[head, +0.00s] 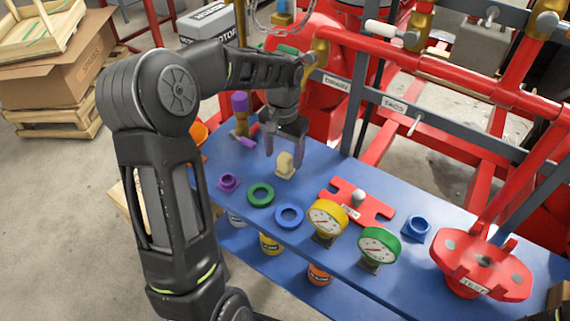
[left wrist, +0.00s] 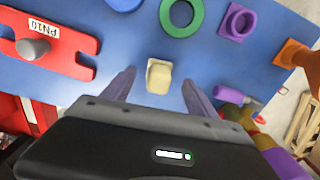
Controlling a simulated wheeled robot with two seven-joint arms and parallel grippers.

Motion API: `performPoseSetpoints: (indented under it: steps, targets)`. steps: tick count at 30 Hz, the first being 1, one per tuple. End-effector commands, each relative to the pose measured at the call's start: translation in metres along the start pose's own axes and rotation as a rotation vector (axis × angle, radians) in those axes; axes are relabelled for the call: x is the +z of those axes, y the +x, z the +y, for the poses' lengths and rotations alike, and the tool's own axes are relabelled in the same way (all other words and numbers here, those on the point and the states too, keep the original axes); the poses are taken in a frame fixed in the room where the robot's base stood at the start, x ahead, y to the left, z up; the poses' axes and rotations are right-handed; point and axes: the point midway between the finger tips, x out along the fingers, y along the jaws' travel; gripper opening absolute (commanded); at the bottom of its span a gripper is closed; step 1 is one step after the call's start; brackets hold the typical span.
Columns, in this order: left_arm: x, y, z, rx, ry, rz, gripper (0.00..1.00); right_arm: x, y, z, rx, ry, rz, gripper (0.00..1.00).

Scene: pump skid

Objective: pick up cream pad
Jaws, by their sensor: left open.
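The cream pad (head: 286,163) is a small pale block on the blue bench top, near its back edge. It also shows in the left wrist view (left wrist: 159,76), between and beyond the two fingertips. My left gripper (head: 284,150) is open and points down at the pad, with its fingers spread. In the left wrist view its fingers (left wrist: 158,84) stand on either side of the pad with gaps, and nothing is held. I cannot tell how far above the bench the fingertips are. My right gripper is not in view.
On the blue bench (head: 310,190) are a purple fitting (head: 229,182), a green ring (head: 261,194), a blue ring (head: 289,216), a yellow gauge (head: 327,218), a green gauge (head: 378,246) and a red plate (head: 372,205). A purple-topped tool (head: 240,108) stands left of the gripper. Red pipework rises behind.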

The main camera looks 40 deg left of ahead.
Motion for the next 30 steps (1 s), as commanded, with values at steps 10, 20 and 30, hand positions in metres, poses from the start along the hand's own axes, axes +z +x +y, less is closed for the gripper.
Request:
performPoseSetpoints:
  steps: [10,20,30]
  targets:
    - [-0.001,0.044,0.001,0.001,0.0,-0.004,0.67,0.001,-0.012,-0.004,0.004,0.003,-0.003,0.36]
    - [-0.002,0.048,0.001,0.0,0.0,0.0,0.67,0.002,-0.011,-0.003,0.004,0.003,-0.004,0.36]
    - [-0.002,0.048,0.001,0.0,0.0,0.0,0.66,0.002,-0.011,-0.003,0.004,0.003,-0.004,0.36]
